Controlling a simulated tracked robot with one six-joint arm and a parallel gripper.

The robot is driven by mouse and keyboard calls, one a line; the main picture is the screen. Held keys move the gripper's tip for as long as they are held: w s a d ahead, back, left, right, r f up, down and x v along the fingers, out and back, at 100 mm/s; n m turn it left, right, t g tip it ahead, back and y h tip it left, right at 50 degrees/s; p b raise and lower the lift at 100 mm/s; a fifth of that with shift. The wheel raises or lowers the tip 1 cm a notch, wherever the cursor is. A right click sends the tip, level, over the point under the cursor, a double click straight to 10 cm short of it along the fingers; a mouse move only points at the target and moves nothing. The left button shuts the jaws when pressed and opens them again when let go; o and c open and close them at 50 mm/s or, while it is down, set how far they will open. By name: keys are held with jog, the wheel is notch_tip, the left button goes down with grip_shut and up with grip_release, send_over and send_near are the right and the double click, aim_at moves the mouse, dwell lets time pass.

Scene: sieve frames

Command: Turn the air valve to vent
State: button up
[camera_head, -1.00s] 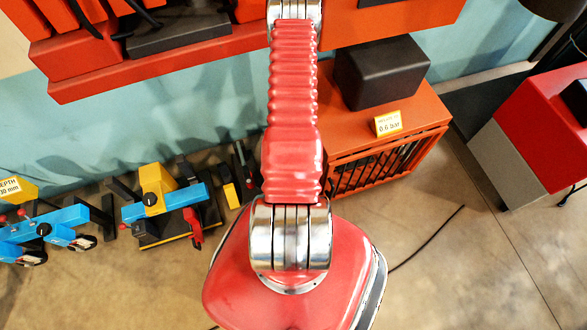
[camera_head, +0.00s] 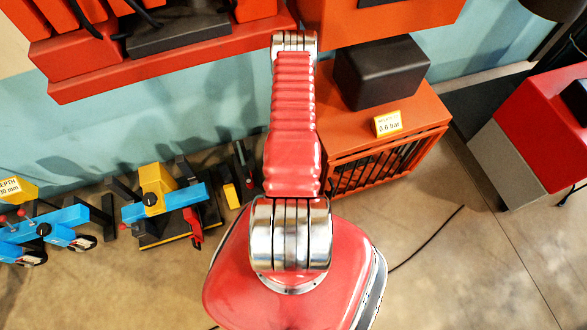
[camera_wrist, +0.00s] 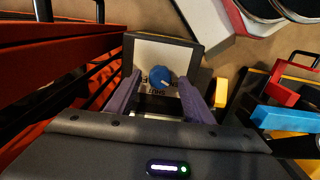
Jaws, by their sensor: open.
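The air valve is a round blue knob (camera_wrist: 160,77) on a pale plate (camera_wrist: 183,55) with dark lettering, in a dark housing, in the wrist view. The lettering is partly hidden and too small to read surely. My gripper (camera_wrist: 161,92) is open, its two purple-grey fingers pointing at the plate, one on each side of the knob's near edge. I cannot tell whether the fingers touch the knob. In the head view neither knob nor gripper shows; my red arm reaches toward the back.
An orange cabinet (camera_head: 430,112) with a barred front and a "0.6 bar" label (camera_head: 387,123) stands right of my arm. Blue and yellow clamp-like fixtures (camera_head: 165,203) stand on the floor at left. An orange shelf (camera_head: 170,60) is above. Floor at front right is mostly clear, with a black cable (camera_head: 428,236).

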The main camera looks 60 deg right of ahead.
jog(key=shift+f, duration=0.75)
jog(key=shift+c, duration=0.6)
jog(key=c, duration=0.9)
